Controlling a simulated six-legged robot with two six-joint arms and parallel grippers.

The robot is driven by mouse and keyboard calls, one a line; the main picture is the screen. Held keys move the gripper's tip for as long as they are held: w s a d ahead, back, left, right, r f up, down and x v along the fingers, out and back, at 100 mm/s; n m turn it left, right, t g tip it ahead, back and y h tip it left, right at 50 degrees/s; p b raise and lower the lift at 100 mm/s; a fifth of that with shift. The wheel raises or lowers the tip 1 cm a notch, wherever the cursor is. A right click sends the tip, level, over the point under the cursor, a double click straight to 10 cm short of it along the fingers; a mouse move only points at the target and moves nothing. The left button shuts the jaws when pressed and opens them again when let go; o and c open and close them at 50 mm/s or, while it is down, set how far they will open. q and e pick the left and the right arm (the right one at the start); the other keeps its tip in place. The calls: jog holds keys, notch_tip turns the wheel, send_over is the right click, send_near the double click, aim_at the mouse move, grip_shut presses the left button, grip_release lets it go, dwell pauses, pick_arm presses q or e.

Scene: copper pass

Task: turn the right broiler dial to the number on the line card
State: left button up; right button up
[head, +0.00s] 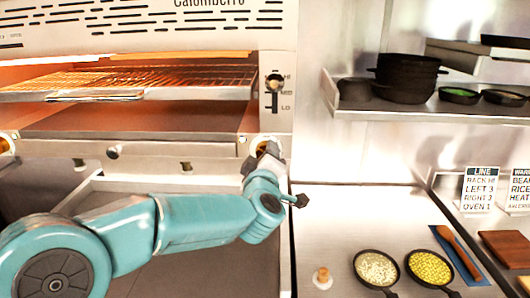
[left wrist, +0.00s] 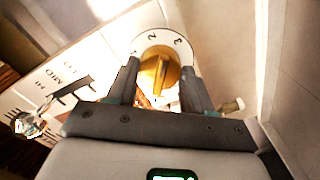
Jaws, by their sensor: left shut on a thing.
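The right broiler dial (head: 262,141) sits on the front panel at the right end of the broiler, mostly hidden behind my gripper. In the left wrist view it is a brass knob (left wrist: 158,72) on a white plate with a 2 and a 3 visible along the rim. My left gripper (head: 268,158) is shut on the knob, one finger on each side. The knob's ridge runs roughly up and down in that view; its exact setting is unclear. The line card (head: 478,189) stands at the right, reading LEFT 3 and RIGHT with a small, unclear digit. My right gripper is not in view.
A rack lever (head: 273,82) sits in a HI, MID, LO slot above the dial. The left dial (head: 6,145) is at the left edge. Two small pans (head: 376,268) (head: 429,267) hold food on the counter. Black pots (head: 404,78) stand on a shelf.

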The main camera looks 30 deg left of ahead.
pick_arm(q)
jog(key=m+p, duration=0.2)
jog(key=m, duration=0.2)
jog(key=shift+r+m, duration=0.15)
jog(key=shift+m, duration=0.15)
dwell(0.5)
jog(key=o, duration=1)
jog(key=shift+o, duration=0.2)
jog(key=b+v, duration=0.3)
jog(key=v, duration=1.3)
jog(key=shift+d, duration=0.1)
